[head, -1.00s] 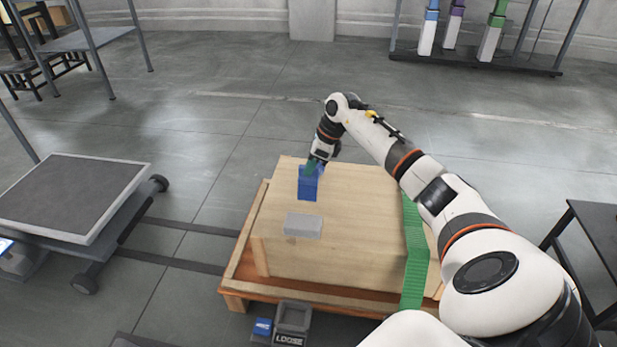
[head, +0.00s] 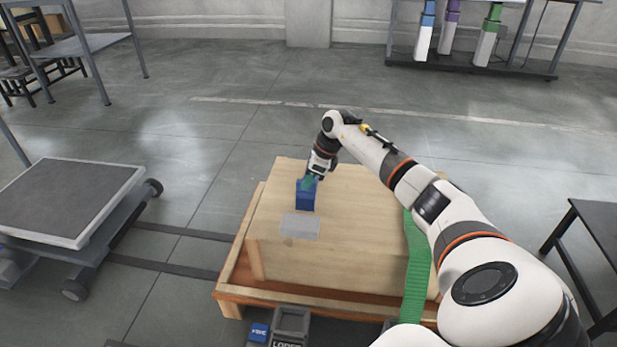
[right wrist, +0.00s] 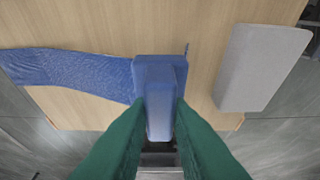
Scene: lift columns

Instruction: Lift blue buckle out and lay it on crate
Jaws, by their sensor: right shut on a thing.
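The blue buckle (head: 305,197) is in my right gripper over the top of the wooden crate (head: 350,240), towards its back left. In the right wrist view the green fingertips of my right gripper (right wrist: 160,118) are shut on the raised middle of the buckle (right wrist: 160,70). A blue strap (right wrist: 70,72) runs from beside the buckle to the left across the wood. I cannot tell whether the buckle touches the crate. My left gripper is not in view.
A grey block (head: 300,226) lies on the crate near the buckle; it also shows in the right wrist view (right wrist: 262,65). A green strap (head: 418,265) hangs over the crate's right side. An open grey bin (head: 290,322) stands in front. A flat cart (head: 70,200) is at left.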

